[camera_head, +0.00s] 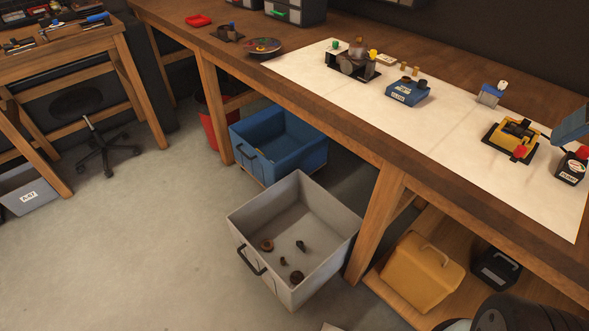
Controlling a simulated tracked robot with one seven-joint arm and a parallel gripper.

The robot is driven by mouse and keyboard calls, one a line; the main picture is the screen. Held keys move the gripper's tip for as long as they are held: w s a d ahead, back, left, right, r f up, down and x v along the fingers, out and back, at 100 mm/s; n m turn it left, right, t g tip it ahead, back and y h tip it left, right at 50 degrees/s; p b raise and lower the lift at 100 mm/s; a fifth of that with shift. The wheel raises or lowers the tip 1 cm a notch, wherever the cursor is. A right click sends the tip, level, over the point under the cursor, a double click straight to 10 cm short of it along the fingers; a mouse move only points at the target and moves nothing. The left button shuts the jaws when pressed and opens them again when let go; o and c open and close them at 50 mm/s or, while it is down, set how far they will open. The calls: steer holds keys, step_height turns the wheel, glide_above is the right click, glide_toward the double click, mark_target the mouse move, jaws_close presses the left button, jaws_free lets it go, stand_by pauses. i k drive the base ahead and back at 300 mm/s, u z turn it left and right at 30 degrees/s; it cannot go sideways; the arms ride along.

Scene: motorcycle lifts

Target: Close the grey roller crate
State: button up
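The grey roller crate (326,262) stands on the floor in the lower middle of the head view, pulled out in front of the workbench. It is open at the top, with a dark handle (250,260) on its left-facing front. Several small brown and dark parts (284,262) lie on its bottom. Its back right corner is close to the bench leg. My gripper is not in view; a dark rounded part at the lower right corner looks like a piece of my arm.
A blue crate (251,161) stands under the bench behind the grey one. A wooden bench leg (377,222) rises beside the crate's right. A yellow case (420,272) and a black box (495,268) sit on the lower shelf. Open floor (130,260) lies left of the crate.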

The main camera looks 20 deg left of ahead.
mark_target(296, 208)
steer(key=z, duration=1.1)
steer(key=i, duration=0.1)
steer(key=u, duration=2.9)
steer(key=k, duration=0.9)
steer(key=u, duration=0.2)
steer(key=i, duration=0.9)
steer(key=z, duration=0.1)
